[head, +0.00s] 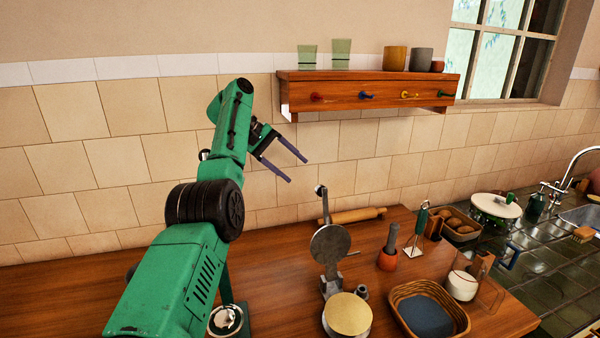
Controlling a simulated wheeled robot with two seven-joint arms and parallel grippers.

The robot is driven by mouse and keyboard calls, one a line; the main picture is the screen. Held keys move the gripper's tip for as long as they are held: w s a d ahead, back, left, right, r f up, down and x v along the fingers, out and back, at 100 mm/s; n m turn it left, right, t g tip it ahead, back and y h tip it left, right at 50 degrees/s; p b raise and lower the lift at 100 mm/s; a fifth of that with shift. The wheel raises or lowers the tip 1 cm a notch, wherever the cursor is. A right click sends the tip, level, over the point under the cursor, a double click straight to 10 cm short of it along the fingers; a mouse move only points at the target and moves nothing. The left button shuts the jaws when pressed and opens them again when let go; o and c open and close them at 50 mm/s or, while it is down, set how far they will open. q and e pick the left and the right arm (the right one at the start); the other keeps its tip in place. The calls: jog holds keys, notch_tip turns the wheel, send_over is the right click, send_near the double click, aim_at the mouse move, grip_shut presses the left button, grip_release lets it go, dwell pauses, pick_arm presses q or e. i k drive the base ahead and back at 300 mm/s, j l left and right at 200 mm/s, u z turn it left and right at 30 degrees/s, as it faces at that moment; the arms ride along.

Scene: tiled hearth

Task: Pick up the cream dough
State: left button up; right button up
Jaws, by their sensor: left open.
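A flat, pale cream-yellow disc (348,314) lies on the lower plate of an open metal press at the front middle of the wooden counter. It is the only thing that looks like cream dough, but I cannot tell for sure that it is dough. The press's round grey upper plate (329,244) stands raised behind it. My left gripper (297,171) is open and empty, held high in front of the tiled wall, well above and behind the press. My right gripper is not in view.
A rolling pin (352,216) lies behind the press. A wooden shelf (362,92) juts out above. The counter's left is mostly clear.

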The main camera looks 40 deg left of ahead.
aim_at(346, 313)
jog(key=k+l, duration=1.15)
jog(key=l, duration=0.25)
